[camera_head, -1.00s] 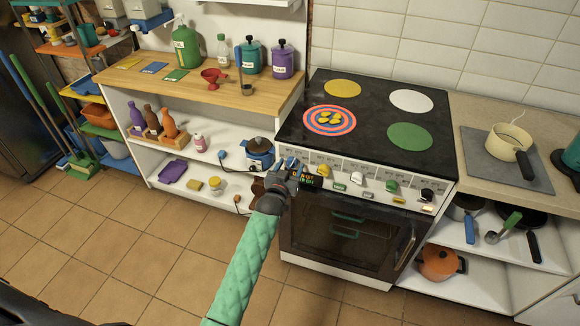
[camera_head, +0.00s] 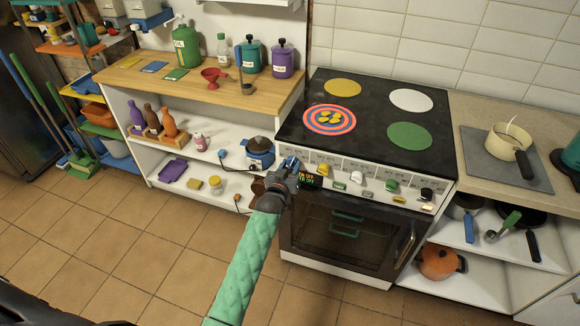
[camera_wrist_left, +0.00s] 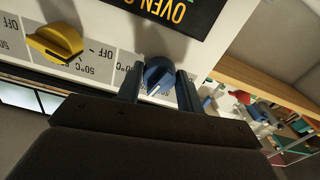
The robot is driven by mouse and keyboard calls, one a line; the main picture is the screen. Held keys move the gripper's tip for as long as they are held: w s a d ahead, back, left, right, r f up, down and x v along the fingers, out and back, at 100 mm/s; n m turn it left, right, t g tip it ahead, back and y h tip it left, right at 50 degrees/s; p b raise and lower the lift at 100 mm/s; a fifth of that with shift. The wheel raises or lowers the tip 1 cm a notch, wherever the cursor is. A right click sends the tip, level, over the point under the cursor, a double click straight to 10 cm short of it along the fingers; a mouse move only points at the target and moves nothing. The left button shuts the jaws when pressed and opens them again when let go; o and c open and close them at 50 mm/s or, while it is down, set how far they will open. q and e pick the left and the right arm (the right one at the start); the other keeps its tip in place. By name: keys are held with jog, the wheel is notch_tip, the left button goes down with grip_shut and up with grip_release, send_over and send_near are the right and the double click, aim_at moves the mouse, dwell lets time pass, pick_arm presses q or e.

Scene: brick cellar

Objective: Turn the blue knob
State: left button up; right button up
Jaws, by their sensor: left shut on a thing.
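The blue knob (camera_wrist_left: 158,74) is on the stove's white front panel and shows between the two fingers of my left gripper (camera_wrist_left: 160,88) in the left wrist view. The fingers are shut on the knob, one on each side. In the head view my left gripper (camera_head: 291,166) is at the left end of the stove's (camera_head: 370,178) knob row and mostly hides the blue knob. A small dark display with lit text (camera_head: 307,181) is just right of the gripper. My right gripper is not in view.
A yellow knob (camera_head: 323,171), a white knob (camera_head: 357,177), a green knob (camera_head: 391,185) and a black knob (camera_head: 427,194) line the panel to the right. The oven door (camera_head: 345,235) is below. A shelf unit (camera_head: 215,150) stands close at left.

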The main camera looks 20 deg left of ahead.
pick_arm(q)
jog(key=n, duration=0.4)
jog(key=shift+p, duration=0.35)
jog(key=n, duration=0.5)
jog(key=shift+d+p, duration=0.1)
jog(key=shift+p, duration=0.2)
jog(key=n, duration=0.5)
jog(key=shift+r+p, duration=0.1)
jog(key=shift+p, duration=0.25)
jog(key=shift+n, duration=2.3)
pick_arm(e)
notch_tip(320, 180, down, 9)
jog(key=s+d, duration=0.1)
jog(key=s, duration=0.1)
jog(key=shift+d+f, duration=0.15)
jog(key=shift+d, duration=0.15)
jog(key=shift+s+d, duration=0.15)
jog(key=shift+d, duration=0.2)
